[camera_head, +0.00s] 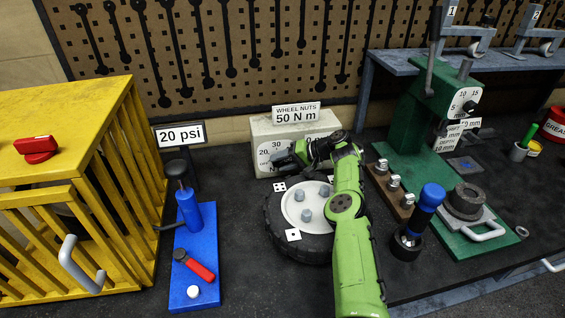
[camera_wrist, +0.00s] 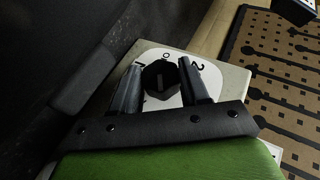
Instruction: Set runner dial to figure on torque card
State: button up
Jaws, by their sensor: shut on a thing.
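The torque card (camera_head: 296,112) stands on top of a beige box (camera_head: 260,128) and reads "WHEEL NUTS 50 N m". The exact setting cannot be read.
A wheel (camera_head: 280,235) with hub bolts lies in front of the box, under my arm. A yellow cage (camera_head: 110,160) and a blue pump base (camera_head: 195,245) stand left. A green press (camera_head: 415,130) stands right, near a blue-handled tool (camera_head: 430,198).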

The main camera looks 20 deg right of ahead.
aim_at(280, 164)
jog(key=o, duration=1.1)
jog(key=shift+s, duration=0.1)
jog(key=shift+c, duration=0.2)
jog(key=shift+d+b, duration=0.2)
jog(key=shift+b, duration=0.2)
jog(key=b+v, duration=0.2)
jog(key=shift+s+d+b, duration=0.25)
jog(key=shift+s+b, duration=0.05)
jog(key=p+v, duration=0.5)
jog(key=v, duration=0.7)
jog(key=shift+r+p, duration=0.3)
jog(key=shift+r, duration=0.15)
